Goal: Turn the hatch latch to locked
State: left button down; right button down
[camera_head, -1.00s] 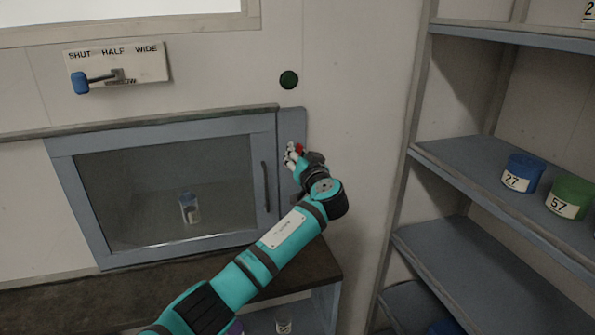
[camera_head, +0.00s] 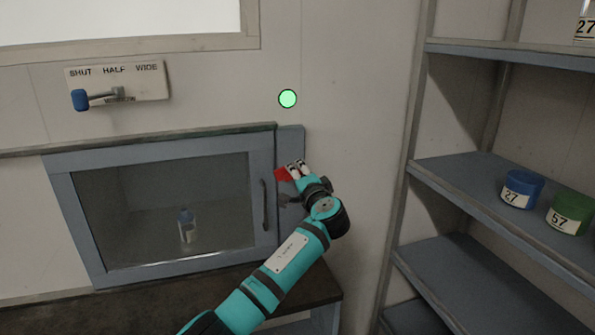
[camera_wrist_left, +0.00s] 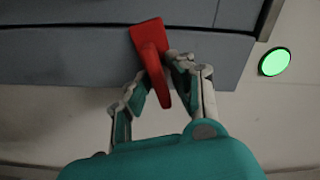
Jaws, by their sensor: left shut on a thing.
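The red hatch latch (camera_head: 281,174) is on the blue-grey frame strip to the right of the hatch window. In the left wrist view the red latch (camera_wrist_left: 152,50) shows a flat plate and a handle between my fingers. My left gripper (camera_head: 293,170) is shut on the latch handle; it also shows in the left wrist view (camera_wrist_left: 155,85). The hatch (camera_head: 262,140) is a closed, glazed, blue-grey framed door with a dark vertical handle (camera_head: 264,205). A round lamp (camera_head: 288,99) above the latch glows bright green. My right gripper is not in view.
A wall plate (camera_head: 146,82) marked SHUT, HALF, WIDE carries a blue-knobbed lever at upper left. A small bottle (camera_head: 186,226) stands behind the glass. Shelves (camera_head: 470,185) at right hold a blue jar (camera_head: 521,189) and a green jar (camera_head: 569,214).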

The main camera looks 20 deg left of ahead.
pick_arm(q)
jog(key=m+p, duration=0.1)
jog(key=m, duration=0.1)
jog(key=shift+m, duration=0.4)
jog(key=shift+f+m, duration=0.1)
jog(key=shift+m, duration=0.4)
jog(key=c, duration=1.4)
grip_release()
jog(key=shift+o, duration=0.2)
jog(key=shift+d, duration=0.1)
jog(key=v, duration=1.2)
